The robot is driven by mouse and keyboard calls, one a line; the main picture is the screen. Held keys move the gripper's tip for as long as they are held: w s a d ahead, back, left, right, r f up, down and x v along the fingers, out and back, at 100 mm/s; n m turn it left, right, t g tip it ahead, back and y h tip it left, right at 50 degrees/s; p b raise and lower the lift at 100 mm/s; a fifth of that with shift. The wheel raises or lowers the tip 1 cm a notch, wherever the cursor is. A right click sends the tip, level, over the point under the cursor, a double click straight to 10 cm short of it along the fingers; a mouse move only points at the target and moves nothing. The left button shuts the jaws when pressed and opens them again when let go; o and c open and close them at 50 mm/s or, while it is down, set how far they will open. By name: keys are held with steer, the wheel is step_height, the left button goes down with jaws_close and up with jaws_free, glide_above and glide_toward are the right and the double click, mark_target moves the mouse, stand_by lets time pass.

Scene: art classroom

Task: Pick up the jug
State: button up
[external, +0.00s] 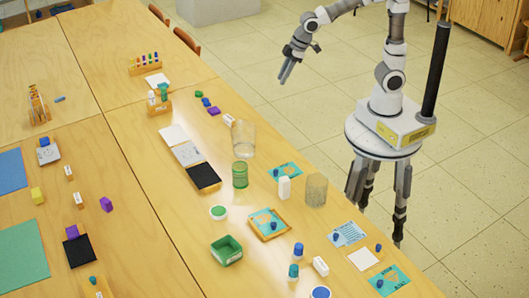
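A clear, wide vessel (243,139) stands upright on the wooden table near its right edge; it looks most like the jug, but no handle or spout can be made out. A green see-through vessel (240,175) stands just in front of it. A greyish see-through cup (316,190) stands further right, near the table edge. My gripper (284,76) hangs in the air beyond the table's right edge, pointing down, clear of all three. Its fingers are small here, and I cannot tell how far apart they are. Nothing shows between them.
The wooden table (140,215) is crowded: a green box (227,249), a white bottle (284,188), a framed card (269,223), a black pad (203,177) and small coloured blocks. Chairs (187,41) stand at the far edge. The tiled floor (475,180) around my base is open.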

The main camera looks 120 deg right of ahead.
steer(key=b, duration=0.5)
glide_toward(242, 127)
steer(key=s+d+r, duration=0.2)
steer(key=s+r, duration=0.2)
steer(key=shift+m+y, duration=0.3)
steer(key=shift+d+b+x, duration=0.2)
steer(key=shift+b+x, duration=0.7)
steer(key=shift+x, duration=3.4)
steer(key=shift+d+b+x, duration=0.15)
steer(key=shift+b+x, duration=0.7)
steer(key=shift+x, duration=3.45)
steer(key=shift+r, duration=0.1)
steer(key=shift+c, duration=0.2)
jaws_close()
